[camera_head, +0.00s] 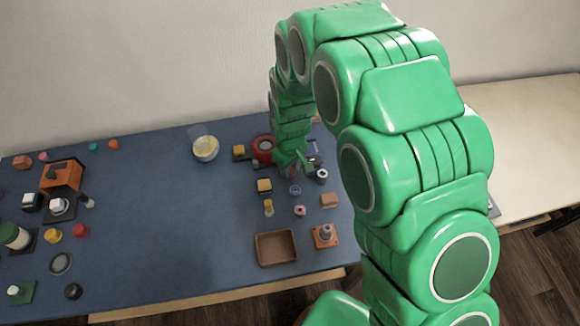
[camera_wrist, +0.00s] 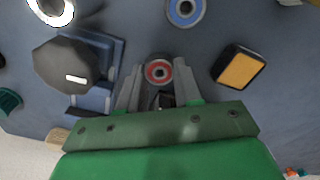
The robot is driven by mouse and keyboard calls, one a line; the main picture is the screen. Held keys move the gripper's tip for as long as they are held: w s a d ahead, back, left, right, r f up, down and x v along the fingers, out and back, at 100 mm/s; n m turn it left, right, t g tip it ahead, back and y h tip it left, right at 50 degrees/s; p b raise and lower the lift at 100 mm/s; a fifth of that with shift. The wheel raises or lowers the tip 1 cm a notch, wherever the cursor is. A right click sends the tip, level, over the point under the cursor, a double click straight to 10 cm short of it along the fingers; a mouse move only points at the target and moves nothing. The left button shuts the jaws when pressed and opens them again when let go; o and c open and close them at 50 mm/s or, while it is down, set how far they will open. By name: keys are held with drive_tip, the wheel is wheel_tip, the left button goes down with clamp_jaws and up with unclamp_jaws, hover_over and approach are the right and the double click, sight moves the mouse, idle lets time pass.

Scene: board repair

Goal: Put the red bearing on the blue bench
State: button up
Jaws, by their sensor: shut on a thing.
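The red bearing (camera_wrist: 158,71), a small ring with a grey centre, sits between the fingertips of my gripper (camera_wrist: 158,78) in the wrist view. My gripper is shut on it. In the head view my gripper (camera_head: 290,170) is low over the right part of the blue bench (camera_head: 150,220), and the bearing in it is hidden there. Whether the bearing touches the bench top cannot be told.
Close by are a blue bearing (camera_wrist: 185,10), a yellow-topped block (camera_wrist: 240,68), a dark octagonal part (camera_wrist: 72,65) and a white ring (camera_wrist: 50,10). A brown tray (camera_head: 276,247) stands at the front. The bench middle is clear. A cream table (camera_head: 530,130) is at right.

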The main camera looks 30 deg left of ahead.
drive_tip(key=o, duration=1)
drive_tip(key=shift+f, duration=0.1)
